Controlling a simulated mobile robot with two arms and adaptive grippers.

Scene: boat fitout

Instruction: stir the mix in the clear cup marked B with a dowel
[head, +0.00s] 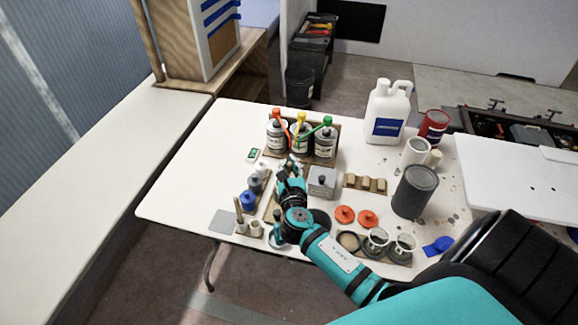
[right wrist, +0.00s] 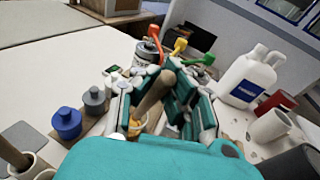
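Two clear cups (head: 376,240) (head: 402,247) stand near the table's front edge. Another dowel (head: 239,210) stands in a holder at the front left. My left gripper is not in view.
Cans with red, yellow and green pump tops (head: 301,135) stand behind my gripper. A grey block (head: 322,182), orange lids (head: 345,214) and a dark grey can (head: 414,191) are to its right. A white jug (head: 387,112) stands at the back. The table's left part is clear.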

